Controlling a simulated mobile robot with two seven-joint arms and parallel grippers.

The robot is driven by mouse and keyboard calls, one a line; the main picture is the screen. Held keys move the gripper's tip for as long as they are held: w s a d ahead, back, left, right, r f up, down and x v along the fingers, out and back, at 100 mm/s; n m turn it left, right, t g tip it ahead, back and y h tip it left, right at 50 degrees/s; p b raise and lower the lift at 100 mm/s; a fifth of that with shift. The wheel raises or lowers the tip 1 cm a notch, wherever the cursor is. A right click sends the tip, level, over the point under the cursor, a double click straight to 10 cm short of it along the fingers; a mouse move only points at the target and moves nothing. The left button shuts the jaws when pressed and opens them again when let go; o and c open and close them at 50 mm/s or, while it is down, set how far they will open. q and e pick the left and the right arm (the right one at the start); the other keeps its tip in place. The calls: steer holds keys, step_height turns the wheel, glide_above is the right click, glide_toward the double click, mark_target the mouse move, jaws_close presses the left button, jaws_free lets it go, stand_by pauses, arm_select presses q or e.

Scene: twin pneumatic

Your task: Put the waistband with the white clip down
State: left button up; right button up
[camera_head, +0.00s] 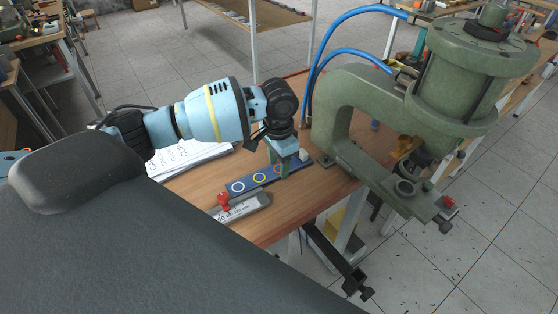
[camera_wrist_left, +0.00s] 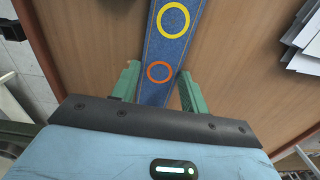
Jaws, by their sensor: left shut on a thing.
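The waistband (camera_head: 238,187) is a dark blue denim strip with white, yellow and orange rings, lying along the wooden table. It also shows in the left wrist view (camera_wrist_left: 174,45), running between my fingers. My left gripper (camera_head: 285,171) points down over its right part. In the left wrist view the green fingers (camera_wrist_left: 159,82) stand on both sides of the strip near the orange ring, shut on it. A small whitish piece (camera_head: 303,154) shows at the strip's right end, just past the fingers; I cannot tell for sure that it is the clip. My right gripper is not in view.
A green pneumatic press (camera_head: 345,110) with blue hoses stands at the table's right. White paper sheets (camera_head: 185,155) lie at the left. The table's front edge is close.

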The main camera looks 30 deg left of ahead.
mark_target(279, 169)
arm_select(q)
steer(key=o, duration=1)
steer(key=shift+f, duration=0.1)
step_height(279, 169, up, 12)
steer(key=shift+r+p, duration=0.15)
steer(key=shift+p, duration=0.25)
stand_by(0.3)
